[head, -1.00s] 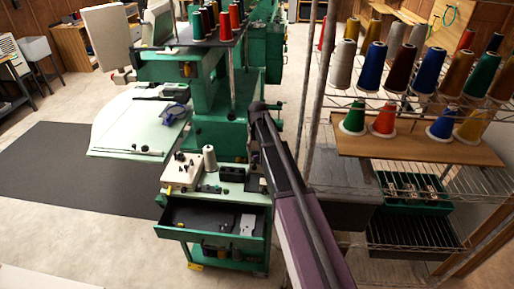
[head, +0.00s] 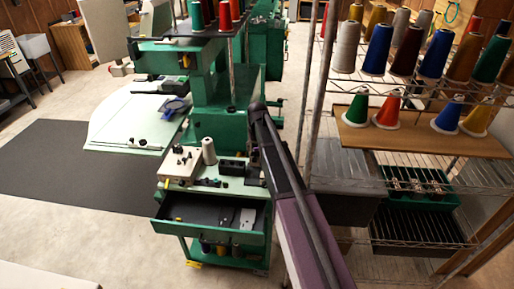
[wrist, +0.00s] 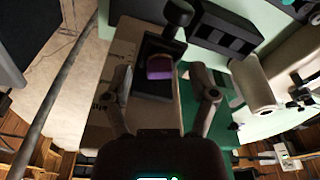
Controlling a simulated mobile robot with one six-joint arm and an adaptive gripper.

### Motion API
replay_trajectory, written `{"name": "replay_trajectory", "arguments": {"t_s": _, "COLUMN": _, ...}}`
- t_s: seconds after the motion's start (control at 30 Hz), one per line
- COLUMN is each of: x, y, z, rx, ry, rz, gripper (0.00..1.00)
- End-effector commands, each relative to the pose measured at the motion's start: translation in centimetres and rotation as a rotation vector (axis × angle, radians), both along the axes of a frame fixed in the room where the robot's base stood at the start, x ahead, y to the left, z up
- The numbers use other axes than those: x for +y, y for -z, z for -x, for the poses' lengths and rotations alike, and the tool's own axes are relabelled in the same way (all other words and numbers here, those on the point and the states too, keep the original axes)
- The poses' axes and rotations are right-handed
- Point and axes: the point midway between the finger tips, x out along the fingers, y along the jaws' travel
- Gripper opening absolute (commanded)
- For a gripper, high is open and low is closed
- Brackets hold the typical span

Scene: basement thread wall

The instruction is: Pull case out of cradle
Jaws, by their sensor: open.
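A small purple case (wrist: 160,67) sits in a dark cradle (wrist: 152,90), which is on a cream-brown box (wrist: 120,45) in the wrist view. My gripper (wrist: 162,88) is open, with one finger on each side of the cradle and the case a little beyond the fingertips. The fingers look apart from the case. How high they are above it is hard to tell. In the head view my arm hides the gripper and the case.
A black compartment block (wrist: 225,32) and a white thread cone (wrist: 258,85) stand beside the box. The green cart (head: 208,185) has an open drawer (head: 210,218). A wire rack with thread cones (head: 378,55) is close on the right. A dark mat (head: 70,165) lies on open floor at left.

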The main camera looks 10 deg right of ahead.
Motion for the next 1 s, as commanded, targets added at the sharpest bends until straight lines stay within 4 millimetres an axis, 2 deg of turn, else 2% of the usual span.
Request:
{"name": "replay_trajectory", "arguments": {"t_s": 0.13, "x": 0.0, "y": 0.0, "z": 0.0, "rx": 0.0, "ry": 0.0, "rz": 0.0, "gripper": 0.74}}
{"name": "replay_trajectory", "arguments": {"t_s": 0.17, "x": 0.0, "y": 0.0, "z": 0.0, "rx": 0.0, "ry": 0.0, "rz": 0.0, "gripper": 0.71}}
{"name": "replay_trajectory", "arguments": {"t_s": 0.4, "x": 0.0, "y": 0.0, "z": 0.0, "rx": 0.0, "ry": 0.0, "rz": 0.0, "gripper": 0.0}}
{"name": "replay_trajectory", "arguments": {"t_s": 0.67, "x": 0.0, "y": -0.2, "z": 0.0, "rx": 0.0, "ry": 0.0, "rz": 0.0, "gripper": 0.0}}
{"name": "replay_trajectory", "arguments": {"t_s": 1.0, "x": 0.0, "y": -2.0, "z": 0.0, "rx": 0.0, "ry": 0.0, "rz": 0.0, "gripper": 0.0}}
